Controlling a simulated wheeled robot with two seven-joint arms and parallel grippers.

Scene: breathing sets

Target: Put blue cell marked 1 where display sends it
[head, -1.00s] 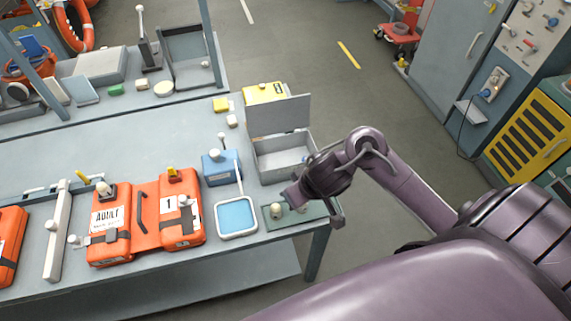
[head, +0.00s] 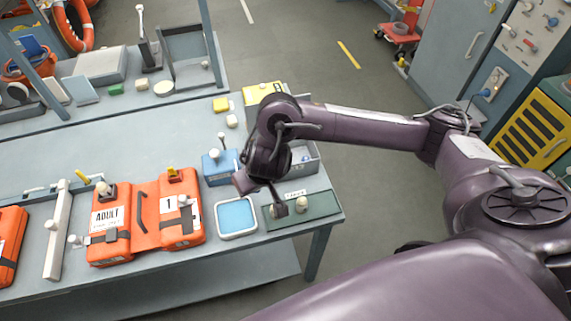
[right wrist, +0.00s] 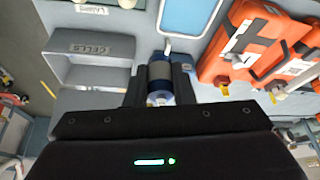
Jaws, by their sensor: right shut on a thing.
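My right gripper (head: 261,195) hangs over the table between the display and the grey box. In the right wrist view its fingers (right wrist: 160,88) are shut on the blue cell (right wrist: 160,70), a blue cylinder with a dark band; no mark on it is readable. The display (head: 237,216) is a white-framed tablet with a pale blue screen and no readable text. Left of it lies the open orange breathing set (head: 150,205), labelled ADULT and 1. The grey box (head: 316,163), lettered in the wrist view (right wrist: 102,48), is partly hidden by my arm. My left gripper is out of view.
A blue box (head: 213,172) with a white knob stands behind the display. A white bar (head: 55,230) and another orange case (head: 9,240) are at left. The table's rear middle is clear.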

